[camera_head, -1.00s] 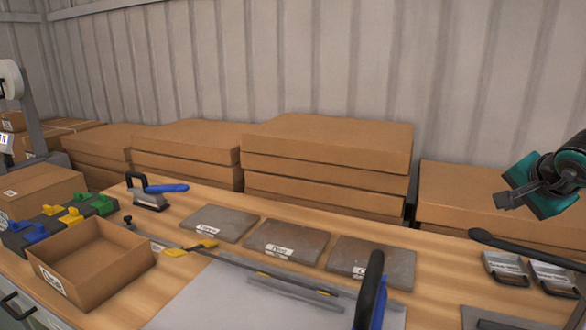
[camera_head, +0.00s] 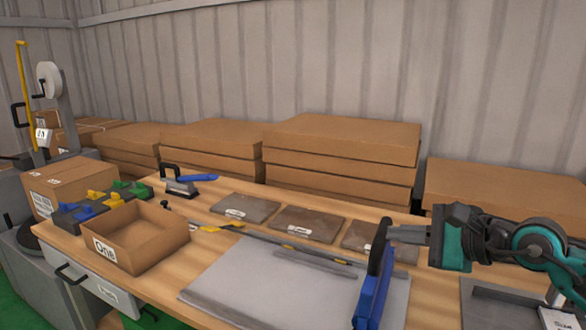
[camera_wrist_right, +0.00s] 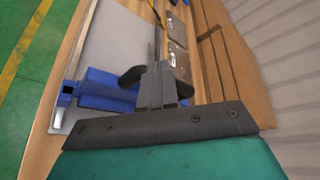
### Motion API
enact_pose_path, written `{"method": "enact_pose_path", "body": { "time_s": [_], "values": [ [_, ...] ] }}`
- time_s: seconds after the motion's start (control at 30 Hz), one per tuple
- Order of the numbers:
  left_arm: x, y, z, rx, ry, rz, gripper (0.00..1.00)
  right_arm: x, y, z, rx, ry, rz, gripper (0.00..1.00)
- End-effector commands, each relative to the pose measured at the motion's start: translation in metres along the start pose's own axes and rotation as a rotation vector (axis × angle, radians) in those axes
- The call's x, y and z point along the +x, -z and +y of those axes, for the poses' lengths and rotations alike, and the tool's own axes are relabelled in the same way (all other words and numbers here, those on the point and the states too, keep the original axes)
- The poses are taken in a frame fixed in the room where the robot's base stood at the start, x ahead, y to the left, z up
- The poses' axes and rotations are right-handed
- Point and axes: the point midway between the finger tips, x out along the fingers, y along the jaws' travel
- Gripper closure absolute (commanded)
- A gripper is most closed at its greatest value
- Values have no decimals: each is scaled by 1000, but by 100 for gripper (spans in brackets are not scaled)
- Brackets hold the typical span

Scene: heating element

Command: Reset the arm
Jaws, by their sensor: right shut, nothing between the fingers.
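My right gripper (camera_head: 393,236) reaches in from the right and is shut and empty, its tips close to the black handle (camera_head: 377,247) of a blue lever arm (camera_head: 373,301) at the right edge of a grey plate (camera_head: 260,290). I cannot tell whether the tips touch the handle. In the right wrist view the narrow fingers (camera_wrist_right: 157,88) are together, with the black handle (camera_wrist_right: 131,75) and the blue part (camera_wrist_right: 103,92) just beyond and to the left. My left gripper is not in view.
An open cardboard box (camera_head: 150,262) stands on the wooden bench at the left. A blue-handled tool (camera_head: 180,182) and dark labelled plates (camera_head: 306,224) lie behind the grey plate. Stacked cartons (camera_head: 340,150) line the back wall.

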Motion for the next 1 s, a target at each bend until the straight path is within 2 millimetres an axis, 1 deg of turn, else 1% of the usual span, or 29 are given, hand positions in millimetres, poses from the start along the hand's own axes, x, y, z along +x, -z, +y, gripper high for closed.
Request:
{"method": "enact_pose_path", "body": {
  "time_s": [0.03,0.07,0.1,0.17,0.2,0.27,0.3,0.37,0.4,0.47,0.5,0.57,0.6,0.67,0.7,0.73,0.77,0.8,0.9,1.0],
  "values": [
    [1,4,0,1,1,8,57,7,-26,8,156,50,-126,100],
    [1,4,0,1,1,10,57,9,-40,9,259,84,-198,100],
    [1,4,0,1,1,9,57,9,-56,9,399,128,-289,100],
    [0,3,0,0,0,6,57,5,-73,6,620,196,-413,100],
    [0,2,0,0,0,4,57,1,-80,3,774,241,-489,100],
    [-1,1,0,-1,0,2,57,-7,-83,-1,1013,312,-592,100],
    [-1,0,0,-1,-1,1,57,-13,-80,-4,1175,362,-652,100],
    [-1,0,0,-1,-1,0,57,-22,-70,-4,1423,440,-730,100],
    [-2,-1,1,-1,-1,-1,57,-28,-59,-2,1590,497,-775,100],
    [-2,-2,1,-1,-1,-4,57,-36,-39,7,1840,589,-826,100],
    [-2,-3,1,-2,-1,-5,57,-41,-23,16,2006,657,-851,100],
    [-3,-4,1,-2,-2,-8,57,-47,1,37,2255,770,-874,100],
    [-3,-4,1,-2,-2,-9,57,-51,16,54,2418,853,-879,100],
    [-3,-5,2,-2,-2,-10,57,-56,36,87,2654,994,-865,100],
    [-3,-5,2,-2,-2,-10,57,-60,47,112,2804,1099,-842,100],
    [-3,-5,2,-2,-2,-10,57,-62,53,131,-2725,-1106,768,100],
    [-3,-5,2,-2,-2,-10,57,-65,58,150,-2626,-1105,691,100],
    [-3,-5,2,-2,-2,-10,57,-68,62,174,-2506,-1103,601,100],
    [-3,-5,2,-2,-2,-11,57,-77,62,226,-2257,-1104,420,100],
    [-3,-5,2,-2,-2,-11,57,-84,55,266,-2065,-1105,288,100]
  ]
}}
